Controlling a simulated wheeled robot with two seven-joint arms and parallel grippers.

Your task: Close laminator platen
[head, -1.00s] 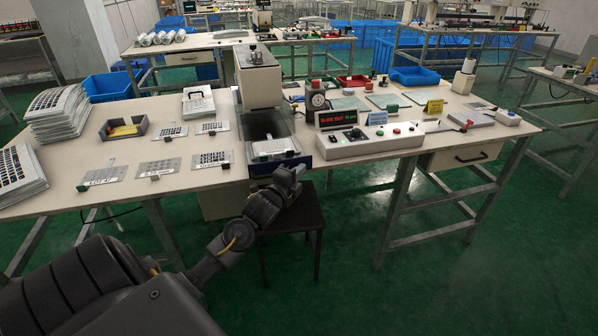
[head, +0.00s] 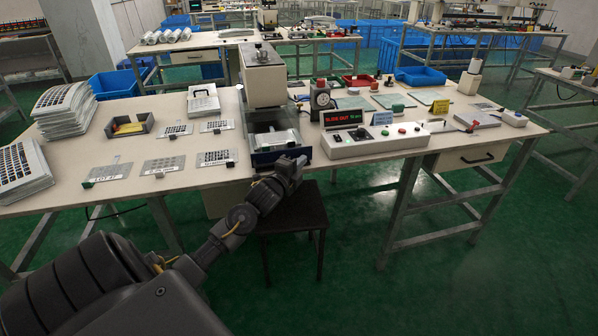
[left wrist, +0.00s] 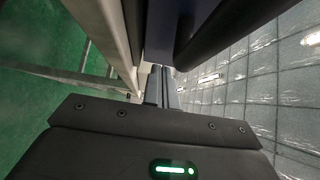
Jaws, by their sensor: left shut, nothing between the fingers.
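The laminator (head: 263,78) is an off-white press head standing on the table. Its low slide, the platen, sticks out toward me with a dark blue front (head: 281,156), and a pale film piece (head: 272,139) lies on it. The red display (head: 345,118) on the control box appears to read "SLIDE OUT". My left gripper (head: 299,162) is at the right part of the slide's front and seems to touch it; exact contact is hard to tell. Its fingers (left wrist: 163,82) are shut and empty in the left wrist view. My right gripper is out of view.
Film sheets (head: 163,166) and a grey tray (head: 130,125) lie left of the laminator. The control box (head: 375,139) with buttons stands close on its right. A dark stool (head: 293,212) stands under my left gripper, before the table.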

